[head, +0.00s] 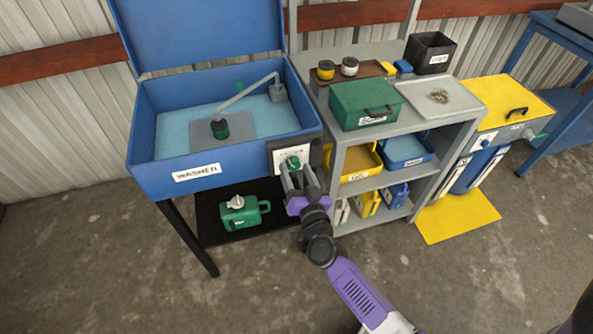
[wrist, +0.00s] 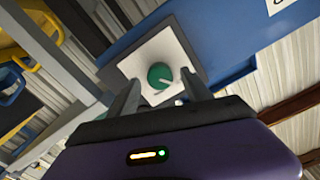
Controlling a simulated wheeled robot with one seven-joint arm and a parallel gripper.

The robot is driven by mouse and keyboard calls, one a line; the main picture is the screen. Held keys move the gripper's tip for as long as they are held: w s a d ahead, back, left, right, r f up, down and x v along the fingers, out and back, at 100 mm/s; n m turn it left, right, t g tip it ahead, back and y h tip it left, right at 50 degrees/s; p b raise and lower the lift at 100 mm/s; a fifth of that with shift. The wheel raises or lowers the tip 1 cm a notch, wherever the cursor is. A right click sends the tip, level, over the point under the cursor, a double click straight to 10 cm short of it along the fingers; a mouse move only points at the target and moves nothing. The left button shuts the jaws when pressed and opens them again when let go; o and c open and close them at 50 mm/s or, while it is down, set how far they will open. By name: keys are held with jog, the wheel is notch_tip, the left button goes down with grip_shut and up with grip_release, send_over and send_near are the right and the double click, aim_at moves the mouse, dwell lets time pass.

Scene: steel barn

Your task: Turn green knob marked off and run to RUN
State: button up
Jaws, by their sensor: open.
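The green knob (head: 292,163) sits on a white plate (head: 281,158) on the right front of the blue washer (head: 160,185). In the wrist view the knob (wrist: 160,75) is round with a pale pointer line, slanting down to the right. The plate's marks are too small to read. My gripper (head: 298,172) is at the plate, its fingers pointing at the knob. In the wrist view my gripper (wrist: 160,92) is open, with one finger on each side of the knob's lower part. I cannot tell whether the fingers touch it.
A grey shelf unit (head: 338,178) stands right of the washer, with a green box (head: 362,104) on top and bins below. A green jug (head: 243,212) sits on a black tray under the washer. The washer lid (head: 200,35) is up. Floor in front is clear.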

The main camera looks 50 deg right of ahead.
jog(key=shift+w+d, duration=0.1)
jog(key=shift+c, duration=0.4)
grip_shut()
jog(key=shift+m, duration=0.4)
jog(key=m, duration=0.2)
jog(key=shift+m, duration=0.4)
jog(key=m, duration=0.3)
jog(key=shift+m, duration=0.4)
jog(key=m+b, duration=0.1)
jog(key=m, duration=0.5)
jog(key=shift+f+b, duration=0.1)
jog(key=shift+b, duration=0.25)
jog(key=shift+m, duration=0.4)
